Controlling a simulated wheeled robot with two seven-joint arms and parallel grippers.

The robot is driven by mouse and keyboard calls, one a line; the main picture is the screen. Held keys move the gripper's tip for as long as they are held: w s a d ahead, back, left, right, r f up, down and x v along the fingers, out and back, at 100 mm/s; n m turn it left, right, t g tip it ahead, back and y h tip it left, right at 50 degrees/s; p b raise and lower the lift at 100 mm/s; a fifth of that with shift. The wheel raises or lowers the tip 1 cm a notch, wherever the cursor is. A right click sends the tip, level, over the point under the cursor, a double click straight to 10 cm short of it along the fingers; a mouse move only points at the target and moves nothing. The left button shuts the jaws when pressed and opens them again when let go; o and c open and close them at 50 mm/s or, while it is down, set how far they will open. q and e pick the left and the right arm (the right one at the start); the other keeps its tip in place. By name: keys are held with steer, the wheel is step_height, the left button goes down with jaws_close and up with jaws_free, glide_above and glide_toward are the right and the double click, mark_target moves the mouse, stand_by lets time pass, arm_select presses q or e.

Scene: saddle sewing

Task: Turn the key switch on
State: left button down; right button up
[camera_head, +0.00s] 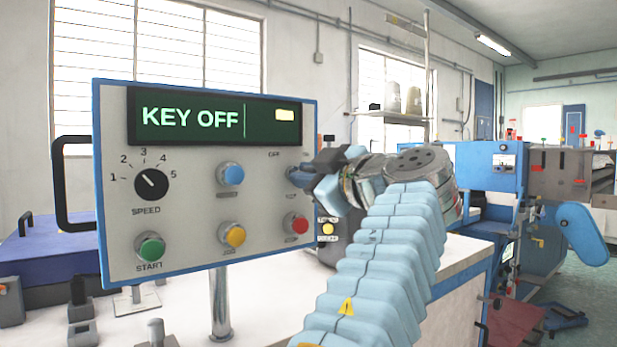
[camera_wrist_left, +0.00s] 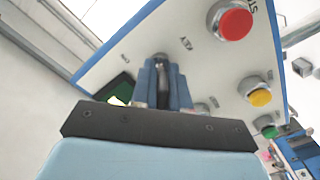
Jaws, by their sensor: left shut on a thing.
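The control panel (camera_head: 200,240) stands upright on a post, and its display (camera_head: 195,118) reads "KEY OFF". The key switch is at the panel's upper right, mostly hidden behind my left gripper (camera_head: 301,177) in the head view. My left gripper also shows in the left wrist view (camera_wrist_left: 163,85), with its blue fingers pointing at the panel face. They are shut on the dark key (camera_wrist_left: 162,78) between them. How far the key is turned is hard to tell. My right gripper is in neither view.
The panel also carries a speed knob (camera_head: 151,184), a green start button (camera_head: 149,247), a blue button (camera_head: 230,174), a yellow button (camera_head: 233,236) and a red button (camera_head: 296,223). The red one is just below my left gripper. A white table (camera_head: 270,300) lies beneath.

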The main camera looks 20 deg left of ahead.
arm_select(q)
steer(key=shift+f+m+b, duration=0.1)
steer(key=shift+m+b, duration=0.2)
steer(key=shift+m, duration=0.7)
steer(key=m, duration=0.2)
steer(key=shift+m, duration=0.4)
steer(key=m, duration=0.5)
steer(key=shift+b, duration=0.4)
steer(key=m, duration=0.4)
steer(key=shift+m, duration=1.8)
steer(key=c, duration=1.2)
jaws_free()
steer(key=shift+c, duration=0.2)
steer(key=shift+s, duration=0.1)
